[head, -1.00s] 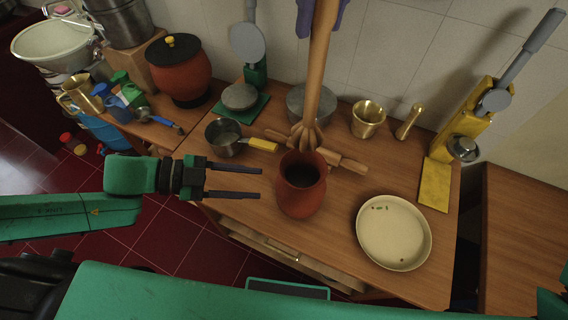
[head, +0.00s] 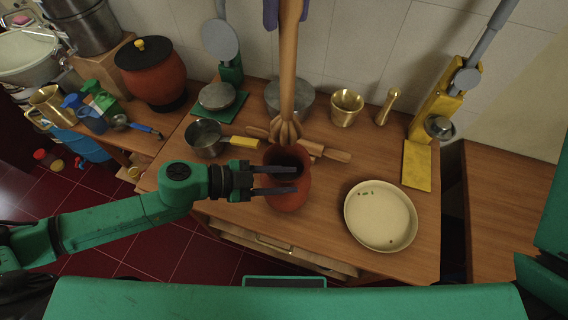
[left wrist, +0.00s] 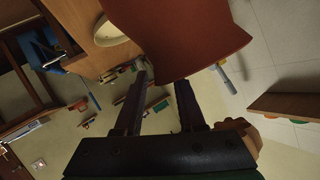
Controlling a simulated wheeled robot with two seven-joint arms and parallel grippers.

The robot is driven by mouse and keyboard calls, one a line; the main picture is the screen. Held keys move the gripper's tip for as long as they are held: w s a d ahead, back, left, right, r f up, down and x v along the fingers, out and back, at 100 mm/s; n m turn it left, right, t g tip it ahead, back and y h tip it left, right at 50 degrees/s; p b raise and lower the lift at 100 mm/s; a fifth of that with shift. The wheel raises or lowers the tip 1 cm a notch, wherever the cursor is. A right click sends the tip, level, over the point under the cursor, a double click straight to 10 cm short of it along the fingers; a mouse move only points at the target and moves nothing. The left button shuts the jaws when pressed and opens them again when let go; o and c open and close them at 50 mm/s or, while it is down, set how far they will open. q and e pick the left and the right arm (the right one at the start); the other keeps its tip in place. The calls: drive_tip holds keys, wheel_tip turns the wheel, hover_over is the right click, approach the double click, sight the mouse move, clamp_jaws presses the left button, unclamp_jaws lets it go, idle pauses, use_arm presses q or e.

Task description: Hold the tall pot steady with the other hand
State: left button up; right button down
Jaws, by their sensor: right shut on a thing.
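The tall red-brown clay pot (head: 289,204) stands upright on the wooden counter (head: 330,225). In the head view my left gripper (head: 296,180) is open, its two dark fingers overlapping the pot's mouth and side from the left. In the left wrist view the pot (left wrist: 180,35) lies just beyond the open fingertips (left wrist: 160,82); I cannot tell whether they touch it. My right gripper (head: 287,12), at the top edge, is shut on a wooden whisk (head: 288,70). The whisk's carved head hangs over the pot's back rim.
A cream dish (head: 381,215) is right of the pot. Behind stand a saucepan (head: 203,139), a rolling pin (head: 331,153), a brass mortar (head: 346,108) and its pestle (head: 387,106). A yellow press (head: 417,165) stands at the right.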

use_arm(q)
clamp_jaws()
idle(1.2)
